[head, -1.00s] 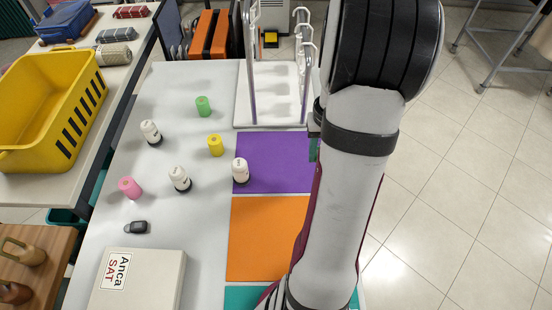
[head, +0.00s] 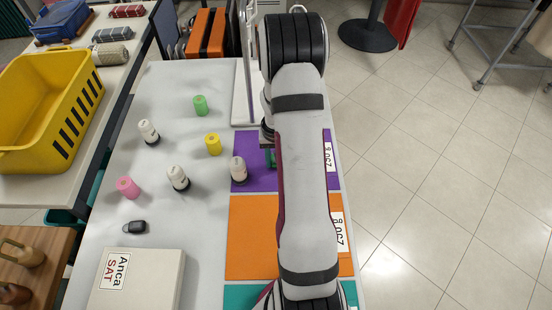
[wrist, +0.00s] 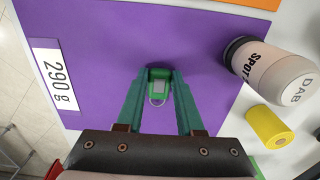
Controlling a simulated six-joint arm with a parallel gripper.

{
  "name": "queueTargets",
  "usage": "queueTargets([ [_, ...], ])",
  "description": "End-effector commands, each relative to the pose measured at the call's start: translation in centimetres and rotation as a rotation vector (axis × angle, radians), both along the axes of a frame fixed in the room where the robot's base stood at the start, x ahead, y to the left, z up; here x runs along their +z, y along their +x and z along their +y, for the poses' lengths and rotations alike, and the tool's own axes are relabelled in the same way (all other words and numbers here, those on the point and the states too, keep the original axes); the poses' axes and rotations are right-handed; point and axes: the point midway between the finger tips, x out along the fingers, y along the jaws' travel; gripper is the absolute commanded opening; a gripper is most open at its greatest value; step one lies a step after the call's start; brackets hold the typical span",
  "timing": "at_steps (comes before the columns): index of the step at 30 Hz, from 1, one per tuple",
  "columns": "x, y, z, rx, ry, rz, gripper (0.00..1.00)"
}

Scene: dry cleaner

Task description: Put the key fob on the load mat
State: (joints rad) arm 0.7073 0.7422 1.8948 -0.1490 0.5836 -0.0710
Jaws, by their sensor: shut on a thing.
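My gripper (wrist: 160,82) is shut on a small green thing with a grey face and wire ring (wrist: 159,77). It is over the purple mat (wrist: 95,60), labelled 290 g; I cannot tell whether the green thing touches the mat. In the head view my arm hides the held thing and part of the purple mat (head: 250,178). An orange mat (head: 252,240) and a teal mat (head: 240,297) lie nearer. No visible label says which is the load mat.
Pink (head: 127,187) and green (head: 200,105) cylinders, more bottles and a white box (head: 140,283) stand left. A white rack (head: 243,105) stands behind.

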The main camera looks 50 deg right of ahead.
Motion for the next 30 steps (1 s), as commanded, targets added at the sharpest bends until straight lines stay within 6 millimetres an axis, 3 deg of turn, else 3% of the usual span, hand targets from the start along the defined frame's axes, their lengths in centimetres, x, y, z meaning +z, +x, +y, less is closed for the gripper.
queueTargets([
  [2, -0.2, 0.0, 0.0, 0.0, 0.001, 0.001, 0.0],
  [3, -0.3, 0.0, 0.0, 0.0, 0.001, 0.001, 0.38],
  [8, -0.2, 0.0, 0.0, 0.0, 0.001, 0.001, 0.66],
  [18, 0.6, 0.0, -0.1, 0.001, -0.002, -0.002, 0.66],
  [30, 10.6, 0.0, -0.1, 0.0, -0.003, -0.003, 0.66],
])
